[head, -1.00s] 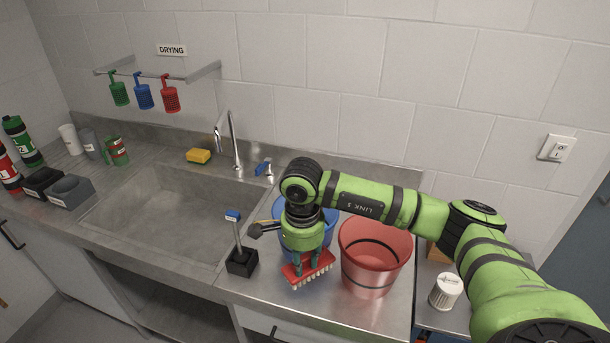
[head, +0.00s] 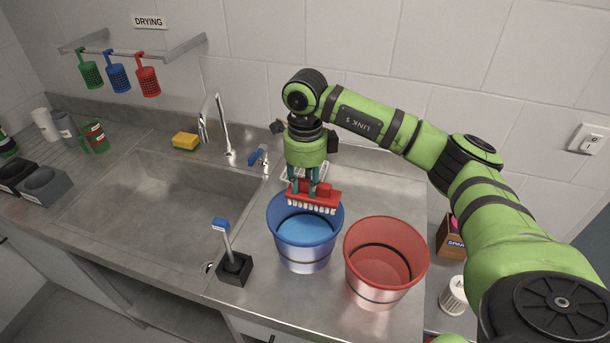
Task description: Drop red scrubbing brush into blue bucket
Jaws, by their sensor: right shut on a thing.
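The red scrubbing brush (head: 322,194) with pale bristles is held by my right gripper (head: 311,184), which is shut on it. The brush hangs bristles down over the back right part of the blue bucket (head: 304,254), at about rim height or above in the head view. The blue bucket stands on the steel counter, its inside lit blue and partly visible below the brush. My left gripper is not in view.
A red bucket (head: 383,284) stands right of the blue one. A blue-topped brush in a black holder (head: 235,268) stands to the left, beside the sink (head: 150,200). The faucet (head: 224,140) rises behind. Bare counter lies in front of the buckets.

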